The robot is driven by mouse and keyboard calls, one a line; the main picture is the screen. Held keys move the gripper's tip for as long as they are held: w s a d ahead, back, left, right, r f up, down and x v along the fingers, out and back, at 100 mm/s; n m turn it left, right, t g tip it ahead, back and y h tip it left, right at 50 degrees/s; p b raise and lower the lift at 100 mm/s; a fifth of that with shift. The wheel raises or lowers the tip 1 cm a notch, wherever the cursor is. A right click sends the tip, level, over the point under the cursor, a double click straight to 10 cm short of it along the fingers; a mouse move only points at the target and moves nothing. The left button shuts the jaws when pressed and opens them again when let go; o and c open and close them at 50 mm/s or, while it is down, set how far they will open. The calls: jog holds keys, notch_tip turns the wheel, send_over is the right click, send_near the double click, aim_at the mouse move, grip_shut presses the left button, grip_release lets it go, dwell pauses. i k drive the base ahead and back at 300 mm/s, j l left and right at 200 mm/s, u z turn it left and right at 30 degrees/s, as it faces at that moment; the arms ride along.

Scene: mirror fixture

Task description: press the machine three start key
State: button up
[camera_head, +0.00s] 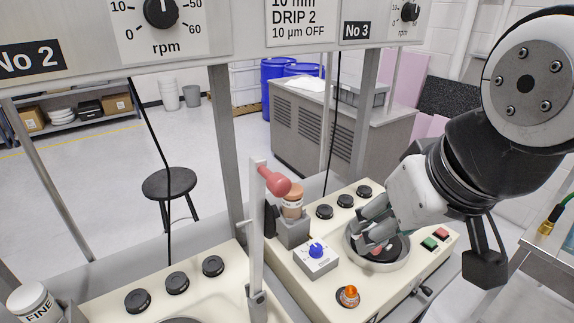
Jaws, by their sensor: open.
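The cream machine under the No 3 sign (357,30) stands at the right; its cream top (330,290) is partly covered by my arm. A green key (430,243) and a red key (441,233) sit side by side near its right end. No lettering on them is legible, so I cannot read which is start. My gripper (376,229) is open, its fingers over the round metal bowl (404,259) with a dark disc, left of both keys. It is apart from the keys; whether it touches the disc I cannot tell.
Beside the bowl are a blue-knobbed box (317,258), an orange-topped knob (349,296) and several black knobs (345,200). The overhead panel (215,30) spans the top.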

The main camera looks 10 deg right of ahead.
aim_at(429, 242)
jog(key=z, duration=0.85)
jog(key=k+l+u, duration=0.1)
jog(key=k+l, duration=0.15)
jog(key=l, duration=0.2)
